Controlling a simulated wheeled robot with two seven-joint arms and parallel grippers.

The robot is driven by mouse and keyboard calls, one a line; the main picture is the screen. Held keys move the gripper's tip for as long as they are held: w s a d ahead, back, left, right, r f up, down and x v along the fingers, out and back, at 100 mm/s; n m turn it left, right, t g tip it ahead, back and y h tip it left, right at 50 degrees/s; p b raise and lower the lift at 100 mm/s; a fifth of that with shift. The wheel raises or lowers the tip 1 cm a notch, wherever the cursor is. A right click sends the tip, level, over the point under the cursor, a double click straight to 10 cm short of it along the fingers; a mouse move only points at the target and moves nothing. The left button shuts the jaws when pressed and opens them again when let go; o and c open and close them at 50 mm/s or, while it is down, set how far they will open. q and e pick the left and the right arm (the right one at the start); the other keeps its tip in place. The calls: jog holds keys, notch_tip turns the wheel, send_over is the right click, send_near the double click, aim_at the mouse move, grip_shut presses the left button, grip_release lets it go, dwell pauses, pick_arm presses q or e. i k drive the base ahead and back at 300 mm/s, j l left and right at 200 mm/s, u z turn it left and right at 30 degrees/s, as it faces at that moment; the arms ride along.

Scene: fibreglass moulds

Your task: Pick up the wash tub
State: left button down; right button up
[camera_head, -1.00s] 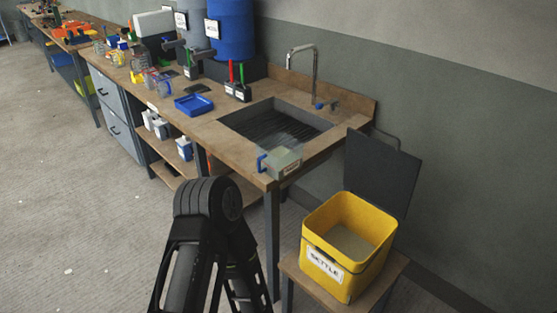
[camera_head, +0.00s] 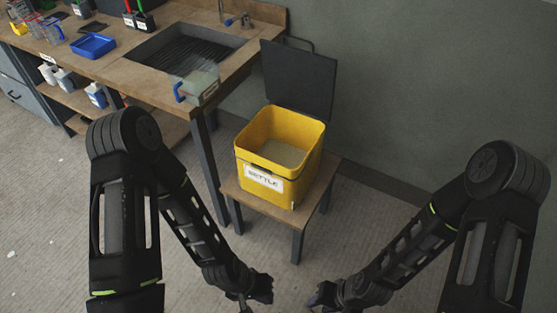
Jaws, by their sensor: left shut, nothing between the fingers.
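A clear tub (camera_head: 203,84) with a blue handle and a white label too small to read sits at the near right corner of the bench. A yellow tub (camera_head: 254,159) labelled "SETTLE" stands upright on a low stool, its dark lid raised behind it and pale contents inside. No label reading "wash" can be made out. My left gripper (camera_head: 247,302) is at the bottom edge, below and in front of the stool, shut and empty. My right gripper (camera_head: 318,303) is to its right, partly cut off; its jaw opening cannot be seen. Both are apart from the tubs.
The wooden bench (camera_head: 140,82) holds a sink (camera_head: 185,50) with a tap and a blue tray (camera_head: 93,45). White bottles stand on the shelf below. The stool (camera_head: 310,205) stands beside the bench by the grey wall. Floor right of the stool is clear.

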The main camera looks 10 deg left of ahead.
aim_at(196, 79)
jog(key=i+j+z, duration=0.25)
jog(key=j, duration=0.2)
jog(key=j+z, duration=0.25)
jog(key=j, duration=0.2)
jog(key=i+j+z, duration=0.25)
jog(key=j, duration=0.3)
jog(key=k, duration=0.1)
